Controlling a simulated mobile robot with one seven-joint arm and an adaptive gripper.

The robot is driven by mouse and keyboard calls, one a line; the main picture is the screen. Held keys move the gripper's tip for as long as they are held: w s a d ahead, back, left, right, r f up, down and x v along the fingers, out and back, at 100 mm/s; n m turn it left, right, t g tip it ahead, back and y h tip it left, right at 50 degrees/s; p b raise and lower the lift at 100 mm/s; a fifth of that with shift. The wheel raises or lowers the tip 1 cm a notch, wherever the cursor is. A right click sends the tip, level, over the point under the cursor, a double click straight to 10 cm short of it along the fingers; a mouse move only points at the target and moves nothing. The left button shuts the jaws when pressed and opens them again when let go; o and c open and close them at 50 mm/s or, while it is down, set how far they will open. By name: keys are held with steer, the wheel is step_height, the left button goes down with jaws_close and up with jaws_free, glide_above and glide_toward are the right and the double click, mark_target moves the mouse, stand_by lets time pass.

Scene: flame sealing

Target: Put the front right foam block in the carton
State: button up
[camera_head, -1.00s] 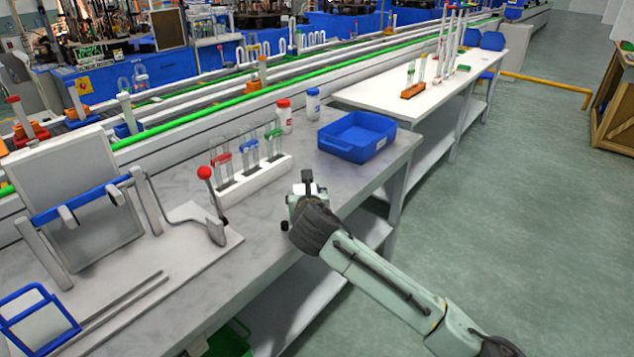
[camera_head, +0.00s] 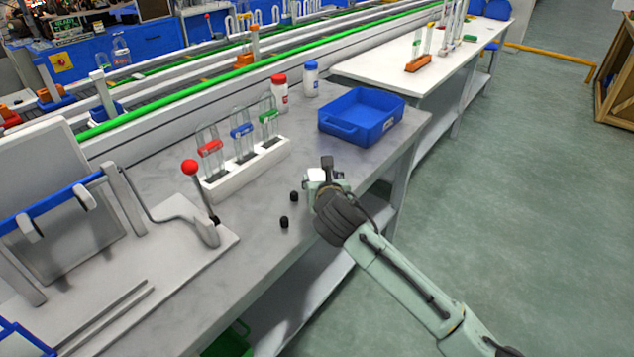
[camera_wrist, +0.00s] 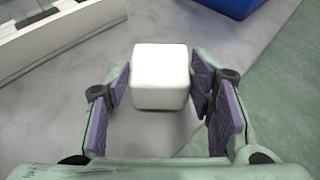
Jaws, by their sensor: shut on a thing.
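A white foam block (camera_wrist: 160,77) sits between the purple-padded fingers of my gripper (camera_wrist: 161,95) in the wrist view. The fingers are shut on its two sides. In the head view my gripper (camera_head: 322,179) is at the front right edge of the grey bench, in front of the blue bin (camera_head: 352,130). The block is mostly hidden by the gripper there. The blue bin is open-topped and looks empty; a corner of it shows in the wrist view (camera_wrist: 232,5). I make out no cardboard carton and no other foam block.
Two bottles (camera_head: 280,95) stand left of the bin. A red-knobbed lever device (camera_head: 190,167) is further left.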

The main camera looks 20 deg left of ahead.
steer(key=shift+w+a+f, duration=0.1)
steer(key=shift+a+f, duration=0.05)
steer(key=shift+f, duration=0.25)
steer(key=shift+r, duration=0.1)
steer(key=o, duration=0.8)
steer(key=shift+f, duration=0.2)
steer(key=shift+o, duration=0.2)
steer(key=shift+r, duration=0.1)
